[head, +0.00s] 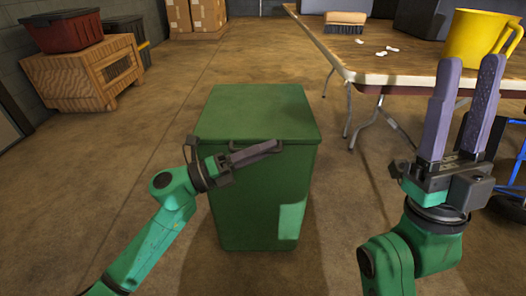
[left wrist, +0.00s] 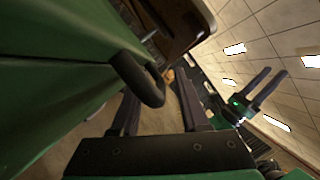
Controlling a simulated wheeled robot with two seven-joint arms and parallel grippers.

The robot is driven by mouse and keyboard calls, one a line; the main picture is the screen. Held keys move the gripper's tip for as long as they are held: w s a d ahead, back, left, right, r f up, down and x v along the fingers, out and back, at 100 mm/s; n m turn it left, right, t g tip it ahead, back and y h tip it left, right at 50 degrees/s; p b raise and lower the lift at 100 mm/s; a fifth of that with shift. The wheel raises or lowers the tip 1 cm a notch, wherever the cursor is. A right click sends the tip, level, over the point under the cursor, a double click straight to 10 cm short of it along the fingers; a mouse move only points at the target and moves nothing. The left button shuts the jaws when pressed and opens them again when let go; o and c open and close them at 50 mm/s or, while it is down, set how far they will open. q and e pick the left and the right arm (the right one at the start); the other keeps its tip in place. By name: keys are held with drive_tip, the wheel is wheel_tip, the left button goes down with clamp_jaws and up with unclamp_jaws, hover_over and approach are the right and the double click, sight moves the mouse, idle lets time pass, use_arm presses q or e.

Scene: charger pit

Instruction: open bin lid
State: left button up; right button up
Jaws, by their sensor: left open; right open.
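The green bin (head: 262,205) stands on the floor in front of me, its green lid (head: 258,110) shut flat on top. A dark handle (head: 234,146) runs along the lid's front edge. My left gripper (head: 276,146) is in front of the bin at the height of the handle, its fingers pointing right. In the left wrist view, the handle (left wrist: 150,90) shows as a dark loop close to the open fingers (left wrist: 160,95); I cannot tell whether they touch. My right gripper (head: 468,75) is open and empty, its purple fingers pointing up, right of the bin.
A wooden table (head: 385,68) with a brush (head: 345,22), white scraps and a yellow mug (head: 478,38) stands at the back right. A wooden crate (head: 80,78) with a red bin (head: 62,32) is at the back left. Cardboard boxes (head: 195,15) are at the far back. The floor left of the bin is clear.

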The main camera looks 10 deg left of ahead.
use_arm(q)
clamp_jaws()
idle(1.4)
